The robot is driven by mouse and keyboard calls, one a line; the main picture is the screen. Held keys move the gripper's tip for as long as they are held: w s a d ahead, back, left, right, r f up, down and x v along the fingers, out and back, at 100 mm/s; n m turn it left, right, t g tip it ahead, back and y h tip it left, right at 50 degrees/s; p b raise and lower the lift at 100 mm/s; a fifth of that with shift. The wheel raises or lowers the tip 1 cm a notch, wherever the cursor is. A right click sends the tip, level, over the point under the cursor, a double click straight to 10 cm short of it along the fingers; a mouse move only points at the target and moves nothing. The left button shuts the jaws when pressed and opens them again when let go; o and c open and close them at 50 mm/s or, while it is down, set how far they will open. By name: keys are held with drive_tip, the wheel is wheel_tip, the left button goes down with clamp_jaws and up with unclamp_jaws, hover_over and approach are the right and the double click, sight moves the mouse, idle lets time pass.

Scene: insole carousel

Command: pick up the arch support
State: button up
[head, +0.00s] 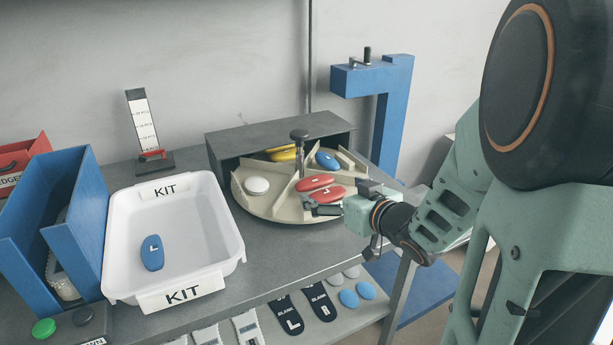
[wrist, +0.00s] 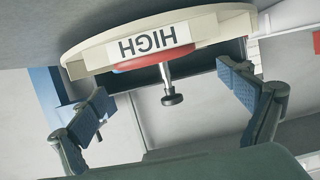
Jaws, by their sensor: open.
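Two red oval pads (head: 317,187) lie in the near right compartment of the round cream carousel (head: 262,207); they look like arch supports. The same compartment's rim carries a HIGH label (wrist: 153,46) in the wrist view, upside down, with a red pad edge (wrist: 135,67) showing. Other compartments hold a white pad (head: 257,186), a blue pad (head: 327,160) and yellow pieces (head: 283,154). My gripper (head: 318,207) is at the carousel's near right rim, beside the red pads. In the wrist view its fingers (wrist: 168,92) are apart with no pad between them.
A dark housing (head: 225,140) covers the carousel's back, and a knobbed post (head: 299,137) rises at its centre. A white KIT tray (head: 213,214) with a blue L pad (head: 152,252) stands left. A blue stand (head: 392,105) is behind right. Bare table lies between tray and carousel.

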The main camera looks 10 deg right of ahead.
sight(317, 183)
drive_tip(key=x, duration=0.3)
drive_tip(key=shift+f+b, duration=0.1)
drive_tip(key=shift+b, duration=0.2)
drive_tip(key=x, duration=0.1)
drive_tip(key=b+x, duration=0.1)
drive_tip(key=x, duration=0.2)
drive_tip(key=shift+w+f+b, duration=0.15)
drive_tip(key=shift+f+b, duration=0.15)
drive_tip(key=shift+b, duration=0.05)
drive_tip(key=shift+w+a, duration=0.1)
drive_tip(key=shift+w, duration=0.3)
drive_tip(key=c, duration=1)
drive_tip(key=shift+r, duration=0.1)
